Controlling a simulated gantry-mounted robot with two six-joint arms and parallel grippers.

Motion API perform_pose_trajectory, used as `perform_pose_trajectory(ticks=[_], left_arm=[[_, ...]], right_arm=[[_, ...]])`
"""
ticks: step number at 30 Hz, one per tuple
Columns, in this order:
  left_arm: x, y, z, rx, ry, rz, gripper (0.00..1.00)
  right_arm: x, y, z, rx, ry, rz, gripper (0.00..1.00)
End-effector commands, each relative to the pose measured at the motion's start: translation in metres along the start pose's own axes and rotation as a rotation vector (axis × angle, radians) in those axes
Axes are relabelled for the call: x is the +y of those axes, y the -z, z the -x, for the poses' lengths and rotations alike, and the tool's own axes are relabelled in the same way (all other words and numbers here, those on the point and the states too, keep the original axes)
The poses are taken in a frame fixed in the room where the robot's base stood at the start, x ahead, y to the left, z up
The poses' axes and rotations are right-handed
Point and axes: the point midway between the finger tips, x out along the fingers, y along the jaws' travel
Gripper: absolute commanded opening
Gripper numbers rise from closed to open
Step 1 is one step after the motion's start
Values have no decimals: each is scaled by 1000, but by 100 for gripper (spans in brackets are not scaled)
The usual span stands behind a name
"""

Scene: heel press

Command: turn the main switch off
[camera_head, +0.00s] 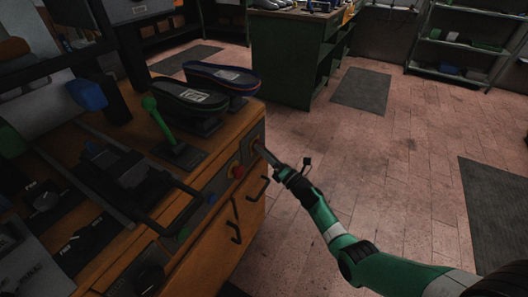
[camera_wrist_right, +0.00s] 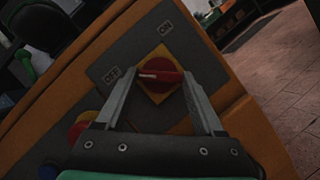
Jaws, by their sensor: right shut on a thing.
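The main switch (camera_wrist_right: 160,75) is a red rotary knob on a yellow plate, on a grey panel in the right wrist view. An OFF label (camera_wrist_right: 112,75) is to its left and an ON label (camera_wrist_right: 166,28) above it. The knob's raised bar lies about level in that picture, its left end toward OFF. My right gripper (camera_wrist_right: 160,84) is shut on the bar, one finger at each end. In the head view my right gripper (camera_head: 260,150) reaches the cabinet's front panel from the right and hides most of the switch. My left gripper is not in view.
A red button (camera_head: 238,171) sits beside the switch on the wooden cabinet (camera_head: 248,212), with black handles below. On top are a green lever (camera_head: 158,117) and dark shoe-shaped pads (camera_head: 190,95).

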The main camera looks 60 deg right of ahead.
Motion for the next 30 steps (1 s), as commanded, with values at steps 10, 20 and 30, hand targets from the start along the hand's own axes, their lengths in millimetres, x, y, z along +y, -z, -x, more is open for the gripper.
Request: perform_pose_trajectory(ticks=[10, 20, 30], left_arm=[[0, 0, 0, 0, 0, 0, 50], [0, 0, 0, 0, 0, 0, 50], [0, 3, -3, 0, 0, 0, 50]], right_arm=[[0, 0, 0, 2, -7, 22, 14], [0, 1, 0, 2, -7, 21, 99], [0, 0, 7, 2, -4, 19, 100]])
